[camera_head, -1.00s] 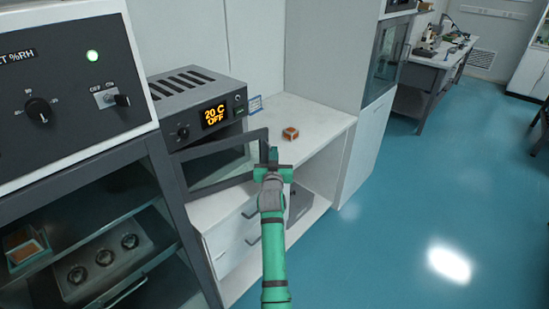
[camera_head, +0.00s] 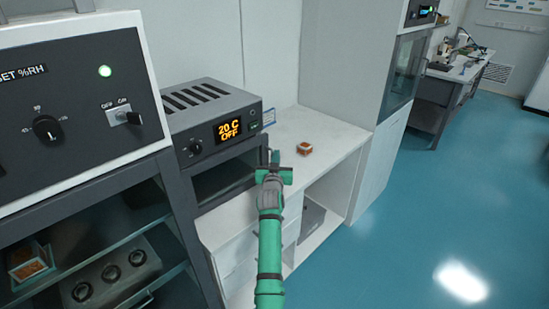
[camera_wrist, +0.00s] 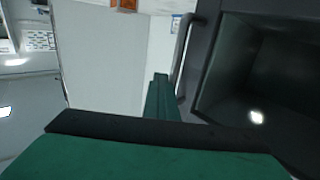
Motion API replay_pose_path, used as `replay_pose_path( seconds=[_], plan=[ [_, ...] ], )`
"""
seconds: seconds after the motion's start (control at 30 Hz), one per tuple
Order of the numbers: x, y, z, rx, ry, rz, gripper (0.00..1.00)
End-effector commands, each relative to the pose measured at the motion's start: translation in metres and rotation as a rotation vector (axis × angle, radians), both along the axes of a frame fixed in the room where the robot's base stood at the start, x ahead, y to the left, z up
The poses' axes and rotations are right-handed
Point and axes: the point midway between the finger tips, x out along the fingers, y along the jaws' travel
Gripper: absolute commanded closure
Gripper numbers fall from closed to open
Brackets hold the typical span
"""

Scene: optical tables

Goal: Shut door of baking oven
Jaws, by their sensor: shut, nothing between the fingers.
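The baking oven (camera_head: 215,125) is a grey box with a vented top and a "20 C OFF" display, on the white counter. Its door (camera_head: 225,178), a dark window in a grey frame, lies close along the oven front; I cannot tell whether a small gap remains. My green gripper (camera_head: 272,166) is shut and empty, at the door's right edge by the handle. In the wrist view the shut fingers (camera_wrist: 160,98) are beside the grey bar handle (camera_wrist: 183,55), with the door's dark window (camera_wrist: 255,75) to the right. Contact is unclear.
A small orange-brown box (camera_head: 304,148) sits on the counter (camera_head: 325,135) right of the oven. A larger cabinet with a knob panel (camera_head: 75,125) stands at left. A tall white cabinet (camera_head: 385,150) is at right, with open blue floor (camera_head: 410,245) beyond.

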Motion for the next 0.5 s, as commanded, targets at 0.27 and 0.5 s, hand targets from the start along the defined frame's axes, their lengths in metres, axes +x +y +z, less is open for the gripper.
replay_pose_path(
  seconds=[0.27,0.5],
  plan=[
    [-0.002,0.003,-0.001,-0.002,0.001,0.007,1.0],
    [-0.018,-0.024,-0.001,-0.001,0.0,0.006,1.0]
  ],
)
